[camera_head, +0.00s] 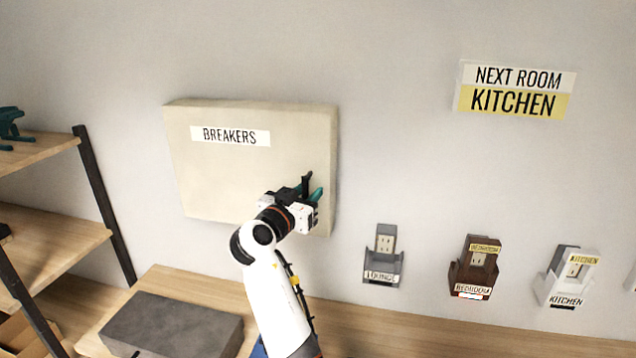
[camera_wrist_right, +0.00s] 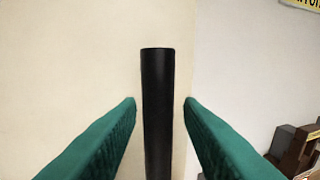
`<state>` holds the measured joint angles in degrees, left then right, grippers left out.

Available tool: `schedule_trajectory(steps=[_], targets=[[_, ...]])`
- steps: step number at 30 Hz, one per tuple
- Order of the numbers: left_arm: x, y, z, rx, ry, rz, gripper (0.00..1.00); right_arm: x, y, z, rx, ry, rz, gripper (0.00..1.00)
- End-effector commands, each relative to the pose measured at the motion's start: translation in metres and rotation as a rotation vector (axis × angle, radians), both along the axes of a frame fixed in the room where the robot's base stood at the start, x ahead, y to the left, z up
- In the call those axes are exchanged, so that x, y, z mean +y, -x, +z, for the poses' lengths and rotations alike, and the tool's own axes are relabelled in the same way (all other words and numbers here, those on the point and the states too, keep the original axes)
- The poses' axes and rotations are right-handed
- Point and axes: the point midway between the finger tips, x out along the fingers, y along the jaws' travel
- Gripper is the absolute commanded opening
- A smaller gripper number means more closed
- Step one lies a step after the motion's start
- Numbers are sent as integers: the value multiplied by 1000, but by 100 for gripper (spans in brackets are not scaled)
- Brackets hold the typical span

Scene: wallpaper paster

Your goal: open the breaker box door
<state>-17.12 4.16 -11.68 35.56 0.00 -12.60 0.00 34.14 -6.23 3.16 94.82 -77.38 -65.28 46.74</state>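The breaker box (camera_head: 225,170) is a cream box on the wall with a "BREAKERS" label (camera_head: 230,136). Its door looks shut. A black upright bar handle (camera_head: 307,180) stands at the right side of its front; the handle also shows in the right wrist view (camera_wrist_right: 158,110). My right gripper (camera_head: 311,190) is at the handle. In the right wrist view its green fingers (camera_wrist_right: 160,115) are open, one on each side of the handle, with a narrow gap on both sides. My left gripper is not in view.
A wooden bench (camera_head: 400,335) runs below the box, with a dark grey block (camera_head: 175,328) on it. A shelf rack (camera_head: 95,190) stands at the left. Labelled wall holders, including "LOUNGE" (camera_head: 383,258) and "BEDROOM" (camera_head: 474,268), are at the right under a "KITCHEN" sign (camera_head: 515,90).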

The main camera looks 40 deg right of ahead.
Motion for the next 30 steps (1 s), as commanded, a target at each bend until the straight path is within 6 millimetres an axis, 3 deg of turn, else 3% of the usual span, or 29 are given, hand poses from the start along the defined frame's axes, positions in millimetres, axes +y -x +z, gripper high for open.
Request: schedule_trajectory(steps=[9,15,30], targets=[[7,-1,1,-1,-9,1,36,2,0,0,0,0,1,33],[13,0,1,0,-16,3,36,2,0,0,0,0,1,0],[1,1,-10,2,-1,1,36,1,1,-3,2,-1,-33,0]])
